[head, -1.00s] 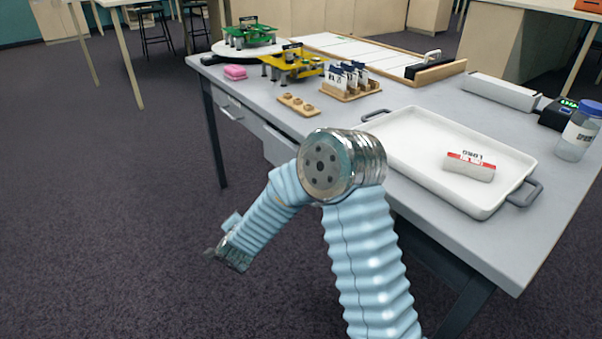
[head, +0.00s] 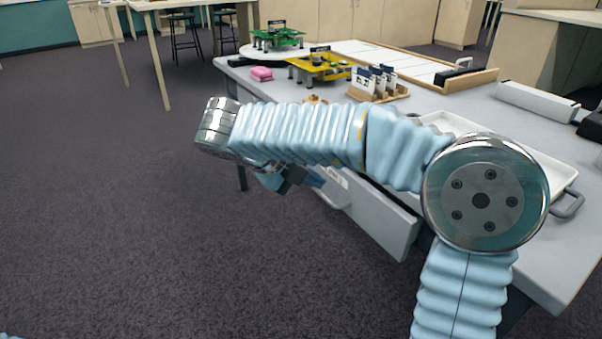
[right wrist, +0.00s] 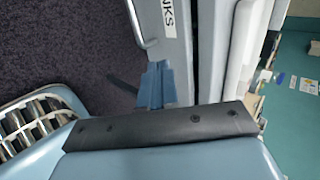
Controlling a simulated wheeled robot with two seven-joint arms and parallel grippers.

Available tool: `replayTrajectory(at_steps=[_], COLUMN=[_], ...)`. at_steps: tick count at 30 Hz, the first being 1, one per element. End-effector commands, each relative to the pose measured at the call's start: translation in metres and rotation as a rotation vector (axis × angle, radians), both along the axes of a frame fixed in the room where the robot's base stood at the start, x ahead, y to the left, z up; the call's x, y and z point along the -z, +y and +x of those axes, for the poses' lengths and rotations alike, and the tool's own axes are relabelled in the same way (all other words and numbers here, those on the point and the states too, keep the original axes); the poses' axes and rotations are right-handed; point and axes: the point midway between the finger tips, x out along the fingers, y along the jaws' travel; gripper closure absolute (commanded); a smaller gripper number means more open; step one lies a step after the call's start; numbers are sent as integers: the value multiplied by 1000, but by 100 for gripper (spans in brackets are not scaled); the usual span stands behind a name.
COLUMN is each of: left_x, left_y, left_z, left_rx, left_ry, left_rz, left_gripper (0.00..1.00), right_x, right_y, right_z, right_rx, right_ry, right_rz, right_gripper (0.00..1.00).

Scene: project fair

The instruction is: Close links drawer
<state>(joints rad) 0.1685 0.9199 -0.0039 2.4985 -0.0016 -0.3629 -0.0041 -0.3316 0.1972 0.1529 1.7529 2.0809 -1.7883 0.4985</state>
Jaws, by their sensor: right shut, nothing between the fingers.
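The links drawer (head: 378,222) stands out from the front of the grey table (head: 560,235), partly open. Its handle (head: 334,198) shows below my right forearm. In the right wrist view, a label ending in "NKS" (right wrist: 168,15) is on the drawer front, with the handle (right wrist: 143,28) to its left. My right gripper (head: 312,178) is shut and empty, close to the drawer front near the handle and label. Its blue fingers (right wrist: 156,84) show in the right wrist view by the drawer front; I cannot tell if they touch it. My left gripper is out of view.
My right arm hides part of the table edge. The floor (head: 130,220) left of the table is clear.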

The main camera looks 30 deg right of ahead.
Motion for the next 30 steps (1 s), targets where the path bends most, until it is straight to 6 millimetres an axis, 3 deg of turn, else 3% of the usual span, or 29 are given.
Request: replayTrajectory(at_steps=[5, 12, 26, 30], left_x=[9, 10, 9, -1], left_y=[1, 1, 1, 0], left_z=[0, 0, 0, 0], left_rx=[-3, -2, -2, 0], left_ry=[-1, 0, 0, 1], left_rz=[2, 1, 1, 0], left_gripper=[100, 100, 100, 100], right_x=[28, 25, 25, 21], right_y=[-28, -59, -67, -78], right_z=[2, 5, 5, 6], right_rx=[1, -1, -2, 1], right_ry=[1, -1, 1, 1], right_rz=[0, 1, -1, -1], right_gripper=[100, 100, 100, 100])
